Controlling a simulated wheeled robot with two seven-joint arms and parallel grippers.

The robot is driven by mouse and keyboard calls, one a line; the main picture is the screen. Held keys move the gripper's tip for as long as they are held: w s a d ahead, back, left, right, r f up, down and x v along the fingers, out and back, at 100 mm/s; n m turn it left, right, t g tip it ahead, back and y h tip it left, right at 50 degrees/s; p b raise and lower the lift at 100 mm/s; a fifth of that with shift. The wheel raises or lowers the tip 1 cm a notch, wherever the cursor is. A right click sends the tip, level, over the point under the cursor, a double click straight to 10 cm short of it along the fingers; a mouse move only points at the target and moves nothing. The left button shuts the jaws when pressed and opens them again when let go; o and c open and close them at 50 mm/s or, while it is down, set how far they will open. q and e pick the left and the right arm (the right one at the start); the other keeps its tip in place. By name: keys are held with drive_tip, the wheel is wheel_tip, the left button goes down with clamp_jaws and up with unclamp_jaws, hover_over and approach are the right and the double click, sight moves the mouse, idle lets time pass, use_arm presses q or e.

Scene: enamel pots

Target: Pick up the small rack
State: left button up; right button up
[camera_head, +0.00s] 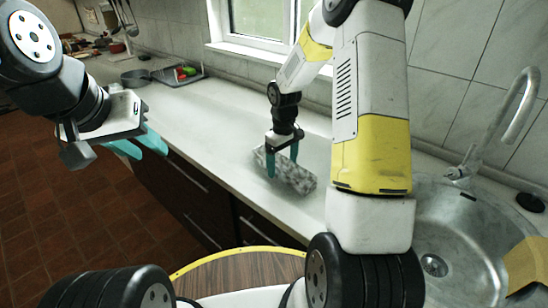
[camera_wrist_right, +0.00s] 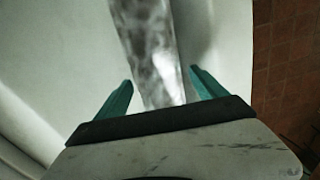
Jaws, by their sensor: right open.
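The small rack looks like a grey, mottled, long block (camera_head: 298,178) lying on the pale counter, left of the sink. My right gripper (camera_head: 282,167) is over it with teal fingers pointing down, one on each side. In the right wrist view the rack (camera_wrist_right: 148,45) runs between the two spread fingers (camera_wrist_right: 163,92). The right finger looks clear of it, and contact on the left cannot be made out. My left gripper (camera_head: 138,146) hangs at the left, away from the rack, in front of the counter; whether its fingers are apart is unclear.
A steel sink (camera_head: 462,232) with a tall tap (camera_head: 510,110) lies to the right. A dark tray (camera_head: 180,76) with red and green items and a grey pot (camera_head: 135,78) stand at the far end. The counter (camera_head: 215,120) between them and the rack is clear.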

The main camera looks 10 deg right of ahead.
drive_tip(key=c, duration=1.6)
drive_tip(key=shift+r, duration=0.1)
